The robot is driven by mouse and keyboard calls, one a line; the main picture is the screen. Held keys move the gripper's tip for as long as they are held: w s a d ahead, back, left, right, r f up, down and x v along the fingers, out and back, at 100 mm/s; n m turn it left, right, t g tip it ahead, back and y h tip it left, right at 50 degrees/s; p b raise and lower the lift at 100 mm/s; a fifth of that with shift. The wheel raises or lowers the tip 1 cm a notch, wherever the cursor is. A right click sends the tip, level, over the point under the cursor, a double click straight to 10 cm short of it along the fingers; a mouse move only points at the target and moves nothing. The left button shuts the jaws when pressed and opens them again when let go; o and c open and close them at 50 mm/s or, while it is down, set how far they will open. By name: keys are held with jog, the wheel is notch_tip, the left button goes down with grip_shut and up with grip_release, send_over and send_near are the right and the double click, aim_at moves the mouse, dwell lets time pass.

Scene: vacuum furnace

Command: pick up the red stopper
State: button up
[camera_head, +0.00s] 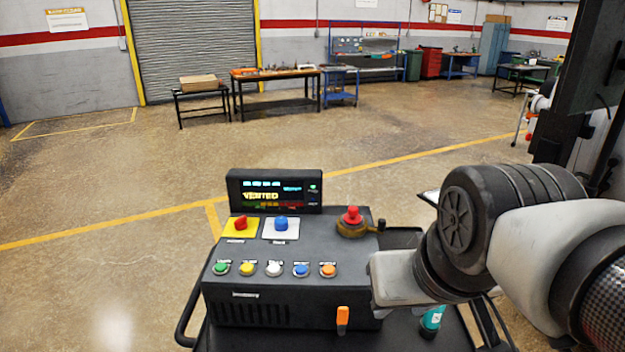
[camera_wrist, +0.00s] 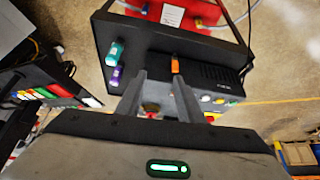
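A red stopper-like knob (camera_head: 352,214) stands upright on a round brass base (camera_head: 352,230) at the right rear of the black console (camera_head: 290,250). In the wrist view, the brass and red part (camera_wrist: 151,112) shows partly in the gap between my fingers, cut off below by the gripper body. My gripper (camera_wrist: 158,77) is open, its two fingers apart with nothing held. I cannot tell its height over the console. In the head view, the grey end of my arm is at the console's right edge, and the fingers cannot be made out.
A red knob (camera_head: 240,222) and a blue knob (camera_head: 281,223) sit left of the stopper, behind a row of colored buttons. A display (camera_head: 275,192) stands at the console's back. An orange switch (camera_head: 342,318) is on its front. A teal bottle (camera_head: 432,320) stands at right.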

jog(key=shift+o, duration=0.7)
jog(key=w+r+n+g, duration=0.1)
jog(key=w+r, duration=0.5)
jog(key=w, duration=0.3)
jog(key=w+r+g, duration=0.1)
jog(key=w+r, duration=0.4)
jog(key=w, duration=0.3)
jog(key=n+g, duration=0.1)
jog(key=g, duration=0.1)
send_over(353, 208)
jog(key=s, duration=0.2)
jog(key=f, duration=1.2)
jog(key=shift+d+b, duration=0.25)
jog(key=shift+b, duration=0.15)
jog(key=f, duration=0.1)
jog(key=w+f, duration=0.1)
jog(key=f, duration=0.3)
jog(key=shift+w+a+f+p, duration=0.15)
jog(key=shift+w+a+p, duration=0.05)
jog(key=shift+w+p, duration=0.2)
jog(key=shift+f, duration=0.45)
